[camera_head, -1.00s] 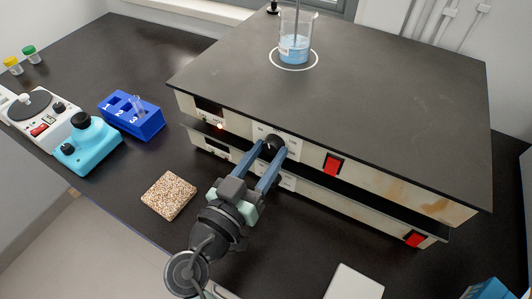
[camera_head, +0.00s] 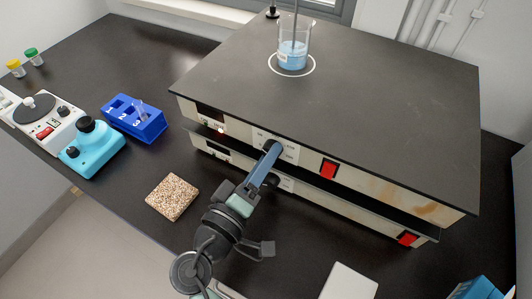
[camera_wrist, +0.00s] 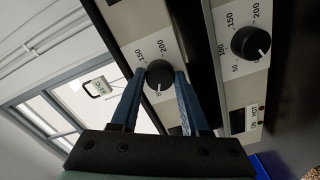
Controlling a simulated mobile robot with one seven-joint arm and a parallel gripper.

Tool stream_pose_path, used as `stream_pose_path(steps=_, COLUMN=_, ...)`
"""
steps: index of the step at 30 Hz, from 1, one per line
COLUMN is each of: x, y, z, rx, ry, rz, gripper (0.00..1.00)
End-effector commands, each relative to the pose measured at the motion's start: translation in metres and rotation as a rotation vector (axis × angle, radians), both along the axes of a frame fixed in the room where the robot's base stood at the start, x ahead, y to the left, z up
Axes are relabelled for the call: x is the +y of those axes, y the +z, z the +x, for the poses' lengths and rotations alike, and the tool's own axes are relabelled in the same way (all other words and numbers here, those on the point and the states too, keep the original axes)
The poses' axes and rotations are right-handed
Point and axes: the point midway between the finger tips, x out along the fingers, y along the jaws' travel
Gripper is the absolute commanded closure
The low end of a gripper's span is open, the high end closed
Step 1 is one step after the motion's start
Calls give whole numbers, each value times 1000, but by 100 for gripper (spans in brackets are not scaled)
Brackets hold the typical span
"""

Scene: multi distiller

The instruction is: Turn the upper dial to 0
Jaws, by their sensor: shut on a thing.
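The upper dial (camera_wrist: 159,74) is a round black knob on the pale front panel of the upper plate device (camera_head: 380,190). In the wrist view it sits between the two blue fingertips, with its white mark toward the bottom of the picture; 150 and 200 show above it. My gripper (camera_head: 270,150) is shut on this dial, and its fingers mostly hide the dial in the head view. The lower dial (camera_wrist: 251,42) is a similar black knob on the lower plate device (camera_head: 345,208), apart from my fingers.
A beaker with blue liquid (camera_head: 292,55) stands on the upper plate. Red switches (camera_head: 328,169) lie right of the dials. A speckled block (camera_head: 172,197), blue rack (camera_head: 133,119) and teal device (camera_head: 92,149) stand to the left. A white slab (camera_head: 348,282) lies in front.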

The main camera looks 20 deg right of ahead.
Motion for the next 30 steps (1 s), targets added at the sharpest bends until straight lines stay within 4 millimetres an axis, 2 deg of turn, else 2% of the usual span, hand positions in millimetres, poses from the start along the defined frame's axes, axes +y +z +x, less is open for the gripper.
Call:
stream_pose_path(steps=18, x=1, y=3, z=0, rx=465, ry=4, rz=-360, gripper=100)
stream_pose_path(steps=30, x=1, y=3, z=0, rx=700, ry=3, rz=-543, gripper=100)
